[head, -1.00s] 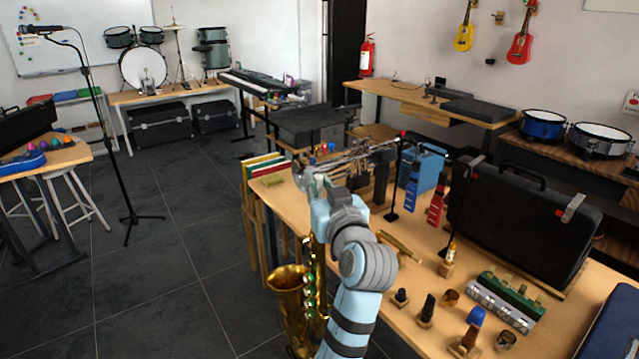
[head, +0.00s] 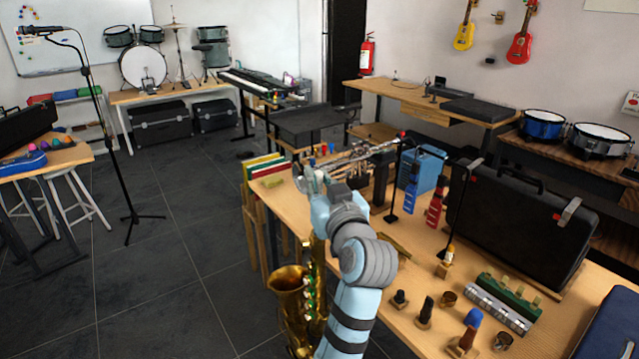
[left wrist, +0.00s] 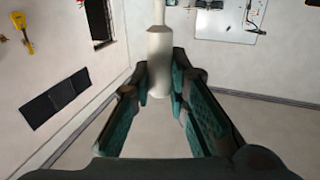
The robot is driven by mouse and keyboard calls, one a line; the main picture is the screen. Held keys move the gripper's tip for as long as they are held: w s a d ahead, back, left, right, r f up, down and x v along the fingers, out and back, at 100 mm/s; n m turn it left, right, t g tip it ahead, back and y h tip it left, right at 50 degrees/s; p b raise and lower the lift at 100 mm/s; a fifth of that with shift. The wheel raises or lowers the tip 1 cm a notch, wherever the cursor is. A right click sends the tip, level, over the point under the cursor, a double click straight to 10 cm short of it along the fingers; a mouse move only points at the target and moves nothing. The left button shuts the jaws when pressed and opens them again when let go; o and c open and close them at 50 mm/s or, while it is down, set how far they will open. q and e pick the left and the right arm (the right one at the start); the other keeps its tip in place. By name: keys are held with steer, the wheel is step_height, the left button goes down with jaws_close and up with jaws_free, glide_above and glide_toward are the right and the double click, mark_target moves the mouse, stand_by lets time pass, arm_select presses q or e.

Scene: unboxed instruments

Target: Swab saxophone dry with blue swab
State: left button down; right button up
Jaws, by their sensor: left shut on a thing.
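A brass saxophone (head: 288,293) stands upright at the near left end of the long wooden table, partly hidden behind my left arm. My left gripper (head: 308,178) is raised above and behind it. In the left wrist view, the gripper (left wrist: 162,85) is shut on a pale cylinder (left wrist: 159,48) with a thinner shaft at its far end. I cannot tell whether this is part of the swab. A blue strip-like thing (head: 409,190) and a red one (head: 435,207) are upright near a black stand. A blue-topped piece (head: 473,318) stands on a wooden block. My right gripper is out of view.
The wooden table (head: 420,255) also holds a large black case (head: 530,225), a blue case (head: 425,170), a silver trumpet-like instrument (head: 360,155) and several small pieces on blocks. A microphone stand (head: 105,130) is at left.

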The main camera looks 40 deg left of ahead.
arm_select(q)
steer(key=shift+r+p, duration=2.55)
steer(key=shift+r, duration=0.75)
step_height(320, 180, up, 12)
steer(key=p, duration=1)
steer(key=shift+f, duration=0.1)
